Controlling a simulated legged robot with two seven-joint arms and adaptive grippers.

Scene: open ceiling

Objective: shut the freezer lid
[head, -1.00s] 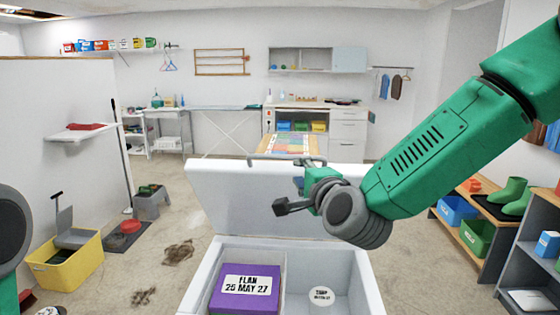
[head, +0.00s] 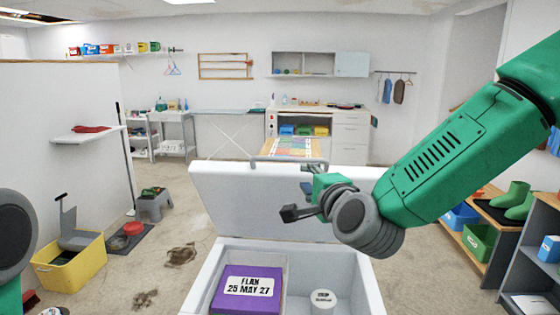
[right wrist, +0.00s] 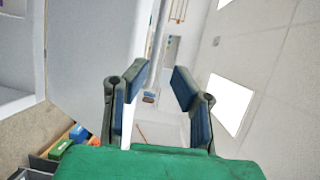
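The freezer lid (head: 240,200) stands raised at the back of the white chest freezer (head: 203,292), with a grey bar handle (head: 262,160) along its top edge. My right gripper (head: 296,202) is in front of the lid's inner face, below the handle. In the right wrist view its two blue-padded fingers (right wrist: 156,92) are apart. A pale grey bar or edge shows between them there, but I cannot tell whether they touch it. The lid fills the left part of that view (right wrist: 85,60). My left gripper is out of view; only part of that arm shows at the left edge.
A purple box marked flan (head: 245,290) and a white tub (head: 323,300) sit inside the freezer, below its rim. A yellow bin (head: 70,268) and a grey step stool (head: 154,208) stand left on the floor. Shelves with green boots (head: 512,197) stand right.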

